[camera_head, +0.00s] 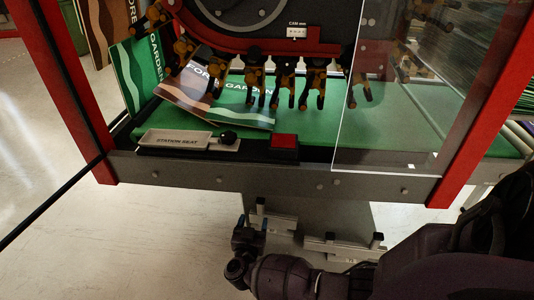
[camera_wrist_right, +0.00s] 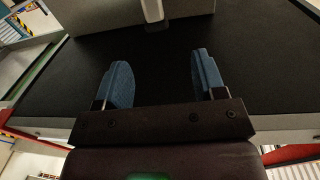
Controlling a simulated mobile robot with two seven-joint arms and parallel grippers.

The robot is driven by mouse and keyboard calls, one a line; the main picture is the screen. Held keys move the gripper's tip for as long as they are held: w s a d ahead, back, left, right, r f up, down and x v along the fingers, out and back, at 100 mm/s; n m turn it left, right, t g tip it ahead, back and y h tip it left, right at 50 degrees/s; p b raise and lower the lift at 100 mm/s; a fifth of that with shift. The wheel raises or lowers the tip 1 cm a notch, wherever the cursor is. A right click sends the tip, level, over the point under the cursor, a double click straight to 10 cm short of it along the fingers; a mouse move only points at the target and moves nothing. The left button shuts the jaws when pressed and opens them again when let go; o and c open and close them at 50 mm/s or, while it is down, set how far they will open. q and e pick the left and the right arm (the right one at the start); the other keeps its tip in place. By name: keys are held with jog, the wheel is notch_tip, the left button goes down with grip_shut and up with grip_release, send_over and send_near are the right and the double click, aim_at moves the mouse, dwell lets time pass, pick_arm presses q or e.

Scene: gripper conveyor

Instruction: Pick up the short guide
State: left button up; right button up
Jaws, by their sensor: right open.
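Two light grey metal bars with dark knobs show low in the head view, in front of the machine. The left one (camera_head: 282,224) looks shorter and I take it as the short guide; the other bar (camera_head: 345,248) is longer and lies to its right. My right gripper (camera_head: 251,222) is at the left end of the shorter bar, its blue fingers apart. I cannot tell whether it touches the bar. In the right wrist view the gripper (camera_wrist_right: 160,68) is open, with nothing visible between its fingers. My left gripper is not in view.
The machine's dark front rail (camera_head: 300,185) runs above the bars. A tray marked STATION SEAT (camera_head: 175,141) and a red block (camera_head: 284,141) sit on its front ledge. Printed boards lie on the green bed (camera_head: 310,125). A clear panel (camera_head: 390,110) stands at right.

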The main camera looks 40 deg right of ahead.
aim_at(259, 203)
jog(key=shift+g, duration=0.3)
jog(key=b+x, duration=0.1)
jog(key=x, duration=0.5)
jog(key=shift+w+d, duration=0.1)
jog(key=shift+d, duration=0.1)
jog(key=b+x, duration=0.2)
jog(key=x, duration=0.1)
jog(key=shift+w+d+f, duration=0.2)
jog(key=shift+d, duration=0.15)
jog(key=shift+w+d+r, duration=0.2)
jog(key=shift+w+d, duration=0.1)
jog(key=shift+d, duration=0.05)
grip_shut()
